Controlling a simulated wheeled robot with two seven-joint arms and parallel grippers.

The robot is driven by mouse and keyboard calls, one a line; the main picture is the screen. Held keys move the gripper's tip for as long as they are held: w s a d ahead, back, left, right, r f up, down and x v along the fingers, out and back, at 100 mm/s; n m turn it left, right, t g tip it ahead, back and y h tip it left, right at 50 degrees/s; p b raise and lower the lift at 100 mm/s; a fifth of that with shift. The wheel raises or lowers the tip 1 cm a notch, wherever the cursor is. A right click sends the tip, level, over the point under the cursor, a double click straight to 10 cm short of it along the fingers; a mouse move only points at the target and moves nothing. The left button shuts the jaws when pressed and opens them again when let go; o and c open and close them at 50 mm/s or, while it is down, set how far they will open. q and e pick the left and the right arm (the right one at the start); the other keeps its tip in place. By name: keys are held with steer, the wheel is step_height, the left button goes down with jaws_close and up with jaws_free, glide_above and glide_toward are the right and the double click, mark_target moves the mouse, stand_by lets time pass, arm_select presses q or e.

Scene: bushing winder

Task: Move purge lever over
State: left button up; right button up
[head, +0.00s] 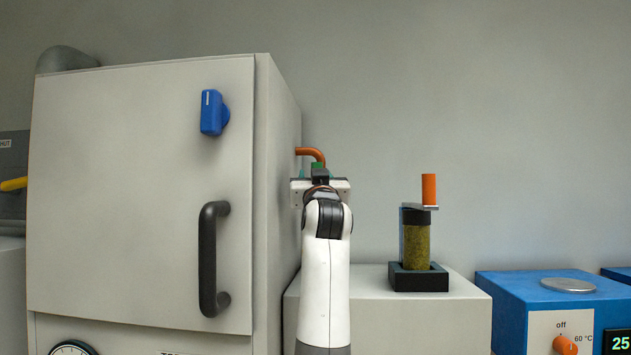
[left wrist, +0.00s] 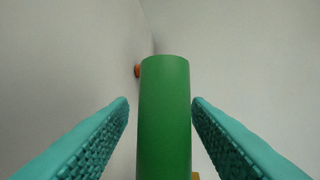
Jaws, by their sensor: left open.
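A green cylinder (left wrist: 164,115), which looks like the purge lever's grip, stands upright in the left wrist view. A small part of the green (head: 317,167) shows in the head view beyond my wrist, below a bent orange pipe (head: 312,153) by the cabinet's right side. My left gripper (left wrist: 160,105) is open, with one teal ribbed finger on each side of the green cylinder and a gap showing at the fingertips. In the head view my left gripper (head: 320,175) hides most of the lever and its mount. My right gripper is not in view.
A large grey cabinet (head: 130,190) with a black handle (head: 209,258) and blue knob (head: 212,112) stands close on the left. To the right, a jar of greenish material (head: 416,246) stands in a black holder on a grey box (head: 390,325). A blue heater (head: 510,290) is farther right.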

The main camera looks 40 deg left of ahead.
arm_select(q)
steer(key=b+v, duration=0.6)
steer(key=v, duration=0.5)
steer(key=shift+s+d+f, duration=0.1)
